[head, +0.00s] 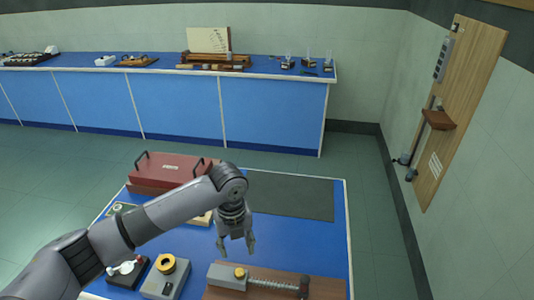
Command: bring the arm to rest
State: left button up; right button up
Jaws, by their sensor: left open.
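My left arm comes in from the lower left and reaches over the blue table (333,222). My left gripper (236,248) points down, open and empty, with a gap between its two fingers. No object is between the fingers. My right gripper does not show.
A red case with black handles (165,170) stands at the back left of the table. A dark mat (295,195) lies bare at the back right. A spring device on a brown board (275,285) and a grey box with a yellow ring (165,278) are near.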

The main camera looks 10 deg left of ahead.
pick_arm(q)
jog(key=s+d+f+n+t+h, duration=0.1)
jog(key=s+d+f+n+h, duration=0.2)
jog(key=s+n, duration=0.35)
jog(key=s+d+f+n+t+h, duration=0.1)
jog(key=s+d+f+n, duration=0.2)
jog(key=s+d+n, duration=0.35)
jog(key=s+a+n+t+y, duration=0.2)
jog(key=s+a+n+y, duration=0.2)
jog(key=s+a+n, duration=1.05)
notch_tip(320, 180, down, 30)
jog(key=w+r+g+b, duration=0.1)
jog(key=g+b, duration=0.1)
jog(key=b, duration=0.2)
jog(key=s+a+f+g+b, duration=0.1)
jog(key=s+a+f+b, duration=0.2)
jog(key=s+f, duration=1.4)
notch_tip(320, 180, down, 4)
jog(key=shift+a+r+n, duration=0.1)
jog(key=shift+a+n, duration=0.25)
